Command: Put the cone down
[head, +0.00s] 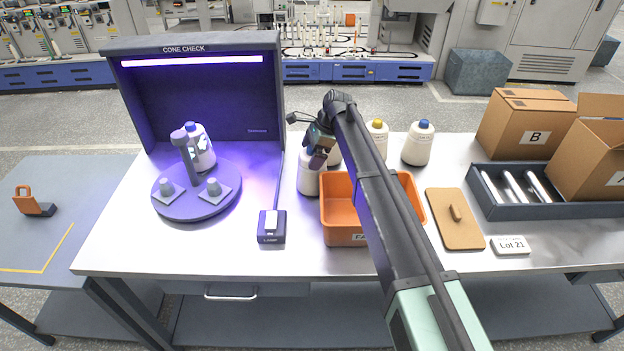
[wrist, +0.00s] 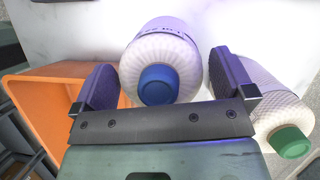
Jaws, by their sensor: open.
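My gripper (head: 319,150) is open above the table, at the left rear of the orange bin. A white cone (head: 309,180) stands upright on the table just below it, beside the bin's left wall. In the wrist view this cone (wrist: 165,50) has a blue tip and lies between the two spread fingers (wrist: 166,84), with a gap visible on each side. Another white cone (wrist: 270,100) with a green tip stands close to the right finger. Another blue-tipped cone (head: 200,150) sits on the purple round stand (head: 190,207) under the lit hood.
The orange bin (head: 342,238) is partly hidden by my arm. A yellow-tipped cone (head: 378,140) and a blue-tipped cone (head: 417,149) stand behind it. The lamp switch box (head: 271,226) is in front left. A brown lid (head: 453,220) and cardboard boxes (head: 525,128) are right.

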